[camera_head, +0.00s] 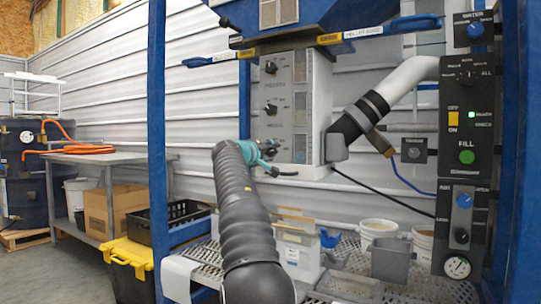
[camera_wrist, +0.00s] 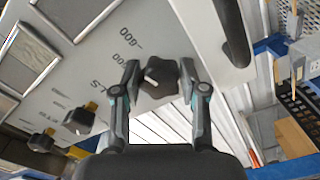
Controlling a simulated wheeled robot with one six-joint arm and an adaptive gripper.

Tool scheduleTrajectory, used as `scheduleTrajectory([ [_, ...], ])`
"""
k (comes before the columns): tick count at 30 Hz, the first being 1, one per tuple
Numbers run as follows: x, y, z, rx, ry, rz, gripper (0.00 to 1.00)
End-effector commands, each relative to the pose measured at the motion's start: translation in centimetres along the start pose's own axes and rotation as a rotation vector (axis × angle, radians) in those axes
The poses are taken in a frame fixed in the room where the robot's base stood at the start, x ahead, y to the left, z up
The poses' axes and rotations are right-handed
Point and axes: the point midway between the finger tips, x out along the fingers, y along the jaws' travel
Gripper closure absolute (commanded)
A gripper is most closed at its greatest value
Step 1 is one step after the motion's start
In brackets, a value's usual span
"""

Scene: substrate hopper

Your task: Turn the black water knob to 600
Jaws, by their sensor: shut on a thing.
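In the head view my gripper (camera_head: 262,156) is at the lower part of the grey control box (camera_head: 310,85), and the held knob is hidden there. I cannot read a water label beside it.
Two other black knobs, an upper one (camera_head: 270,67) and a lower one (camera_head: 271,107), are on the same box. A blue post (camera_head: 158,120) stands left of my arm. A black pipe joint (camera_head: 350,122) is right of the box. Tubs (camera_head: 378,230) stand on the grated shelf below.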

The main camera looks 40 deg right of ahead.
Motion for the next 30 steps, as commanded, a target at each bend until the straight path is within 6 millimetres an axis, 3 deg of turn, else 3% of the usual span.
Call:
scheduleTrajectory([
  [23, 0.01, -0.11, 0.00, 0.096, 0.000, -0.001, 0.92],
  [24, 0.01, -0.11, 0.00, 0.095, 0.000, -0.002, 0.48],
  [26, 0.01, -0.11, 0.00, 0.095, 0.000, -0.001, 0.33],
  [30, 0.01, -0.07, 0.01, 0.095, 0.000, -0.001, 0.32],
])
